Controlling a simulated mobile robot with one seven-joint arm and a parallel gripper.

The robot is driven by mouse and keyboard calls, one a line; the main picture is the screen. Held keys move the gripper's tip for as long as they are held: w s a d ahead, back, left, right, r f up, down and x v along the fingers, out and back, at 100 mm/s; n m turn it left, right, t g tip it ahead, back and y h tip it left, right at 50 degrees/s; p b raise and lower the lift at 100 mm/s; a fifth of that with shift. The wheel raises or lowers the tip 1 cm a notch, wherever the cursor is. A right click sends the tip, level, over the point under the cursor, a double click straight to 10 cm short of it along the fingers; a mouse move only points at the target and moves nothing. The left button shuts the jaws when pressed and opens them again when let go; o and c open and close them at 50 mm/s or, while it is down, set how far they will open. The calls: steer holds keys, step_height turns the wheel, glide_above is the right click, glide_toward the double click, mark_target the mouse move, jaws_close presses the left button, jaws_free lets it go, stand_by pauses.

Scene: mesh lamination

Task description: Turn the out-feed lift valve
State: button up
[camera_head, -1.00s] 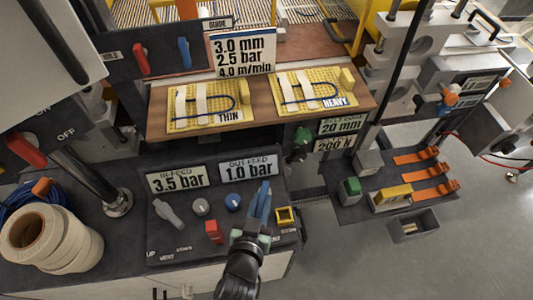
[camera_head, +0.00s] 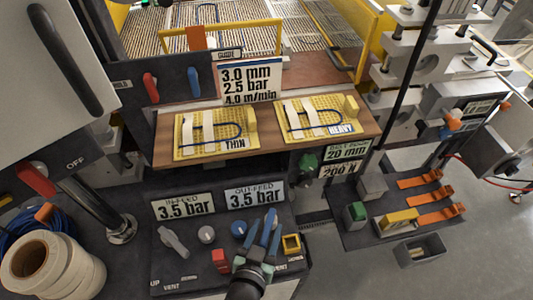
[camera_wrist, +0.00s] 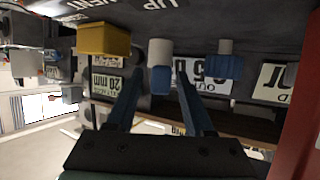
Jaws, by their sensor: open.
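The out-feed lift valve is a blue lever (camera_head: 269,219) on the dark control panel, below the OUT-FEED sign (camera_head: 256,195), which reads 3.5 bar. In the wrist view, the valve (camera_wrist: 160,78) shows a blue handle with a pale grey part above it. My gripper (camera_head: 263,232) is open, with its two blue fingers spread on either side of the lever. In the wrist view, a gap shows between each finger and the handle, with the fingertips (camera_wrist: 158,72) near it. My gripper hides the valve's lower part in the head view.
A blue knob (camera_head: 239,229) is close left of my gripper and a yellow square block (camera_head: 291,243) close right. A red block (camera_head: 221,261), a grey knob (camera_head: 207,235) and the grey in-feed lever (camera_head: 173,243) stand farther left. The IN-FEED sign (camera_head: 184,206) reads 3.5 bar.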

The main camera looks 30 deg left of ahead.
steer(key=b+v, duration=0.1)
steer(key=v, duration=1.2)
